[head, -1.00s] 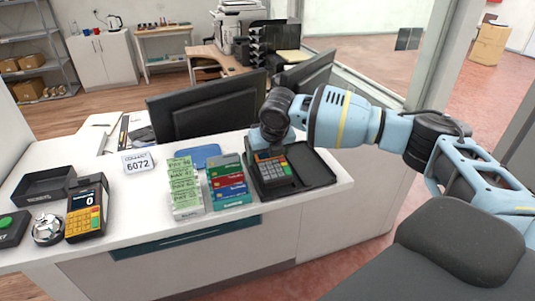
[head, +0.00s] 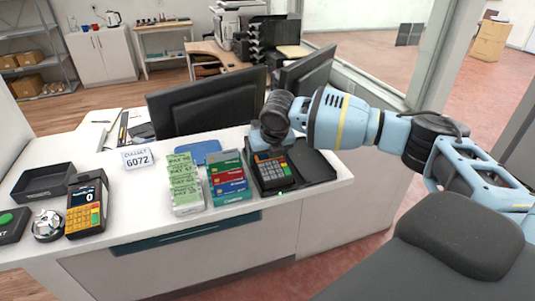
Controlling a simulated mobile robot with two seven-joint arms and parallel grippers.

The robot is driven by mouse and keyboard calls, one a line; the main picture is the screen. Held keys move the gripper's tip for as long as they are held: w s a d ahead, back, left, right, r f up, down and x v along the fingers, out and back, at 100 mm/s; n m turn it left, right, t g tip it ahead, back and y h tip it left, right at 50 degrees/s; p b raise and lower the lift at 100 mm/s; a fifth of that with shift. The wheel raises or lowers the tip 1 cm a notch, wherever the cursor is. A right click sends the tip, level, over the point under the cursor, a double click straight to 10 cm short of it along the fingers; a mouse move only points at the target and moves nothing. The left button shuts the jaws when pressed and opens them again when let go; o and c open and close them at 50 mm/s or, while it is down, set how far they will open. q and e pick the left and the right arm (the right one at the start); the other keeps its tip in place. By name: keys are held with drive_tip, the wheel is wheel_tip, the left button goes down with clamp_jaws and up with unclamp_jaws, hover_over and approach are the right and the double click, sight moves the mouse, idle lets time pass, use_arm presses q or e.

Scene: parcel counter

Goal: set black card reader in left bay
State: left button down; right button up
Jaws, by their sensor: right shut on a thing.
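The black card reader (head: 273,171), with grey keys and a few coloured ones, is in the left bay of a black two-bay tray (head: 325,181) at the counter's right end. It looks nearly flat; I cannot tell whether it rests fully on the bay floor. The tray's right bay is empty. My right gripper (head: 267,142) is at the reader's far end, shut on it; its fingertips are mostly hidden by the wrist and the reader. My left gripper is not in view.
Left of the tray stand a rack of coloured cards (head: 231,183) and a stack of green slips (head: 184,182). A yellow-keyed terminal (head: 86,208), a bell (head: 47,225) and an empty black tray (head: 43,183) are farther left. Monitors (head: 205,108) stand behind.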

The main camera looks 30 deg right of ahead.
drive_tip(key=o, duration=1.2)
drive_tip(key=shift+o, duration=0.3)
drive_tip(key=shift+f, duration=0.1)
drive_tip(key=v, duration=0.8)
drive_tip(key=shift+p, duration=0.3)
drive_tip(key=shift+f, duration=0.15)
